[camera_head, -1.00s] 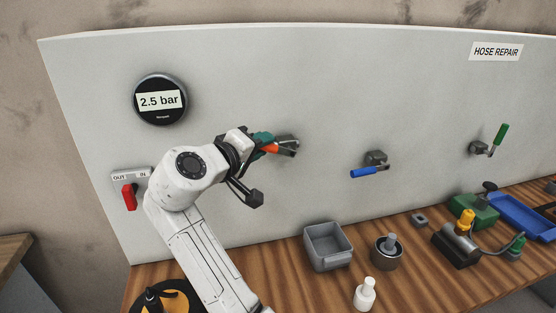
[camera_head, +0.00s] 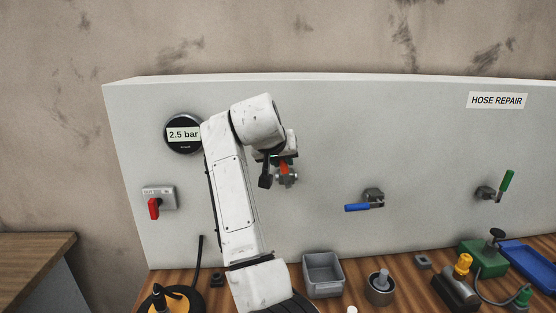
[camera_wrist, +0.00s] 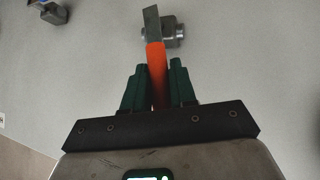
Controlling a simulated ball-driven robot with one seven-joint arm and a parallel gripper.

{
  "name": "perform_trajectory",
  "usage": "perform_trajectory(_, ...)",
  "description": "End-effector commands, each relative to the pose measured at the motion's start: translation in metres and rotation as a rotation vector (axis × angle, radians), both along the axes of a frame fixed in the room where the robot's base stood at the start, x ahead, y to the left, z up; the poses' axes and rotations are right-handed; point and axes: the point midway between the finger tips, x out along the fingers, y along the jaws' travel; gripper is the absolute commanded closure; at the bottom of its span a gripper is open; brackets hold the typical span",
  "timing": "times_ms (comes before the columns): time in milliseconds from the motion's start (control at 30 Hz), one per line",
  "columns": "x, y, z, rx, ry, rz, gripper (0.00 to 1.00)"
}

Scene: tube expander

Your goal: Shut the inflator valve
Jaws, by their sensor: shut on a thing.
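A wall valve (camera_head: 289,180) with an orange lever handle (camera_head: 284,168) sits on the pale panel, right of the round gauge reading 2.5 bar (camera_head: 184,134). My gripper (camera_head: 281,160) is shut on the orange handle, its green fingers on either side. In the wrist view the orange handle (camera_wrist: 156,65) stands between the fingers (camera_wrist: 158,88), and its grey metal end reaches the valve body (camera_wrist: 175,28). In the head view my arm and gripper hide part of the handle, so its exact angle is unclear. No label for this valve is readable.
A red-handled OUT/IN switch (camera_head: 154,207) is left of my arm. A blue-handled valve (camera_head: 362,206) and a green-handled valve (camera_head: 506,182) are to the right. A grey bin (camera_head: 323,286), a metal cup (camera_head: 379,294) and a green tool (camera_head: 484,256) stand on the wooden bench below.

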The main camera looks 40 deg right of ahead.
Motion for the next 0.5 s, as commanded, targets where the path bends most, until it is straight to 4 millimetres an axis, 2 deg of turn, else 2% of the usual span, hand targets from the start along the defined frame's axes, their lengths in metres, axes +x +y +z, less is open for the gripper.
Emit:
perform_trajectory(200, -0.006, -0.009, 0.003, 0.108, -0.076, -0.002, 1.0)
perform_trajectory(500, -0.01, -0.015, 0.001, 0.181, -0.122, -0.001, 1.0)
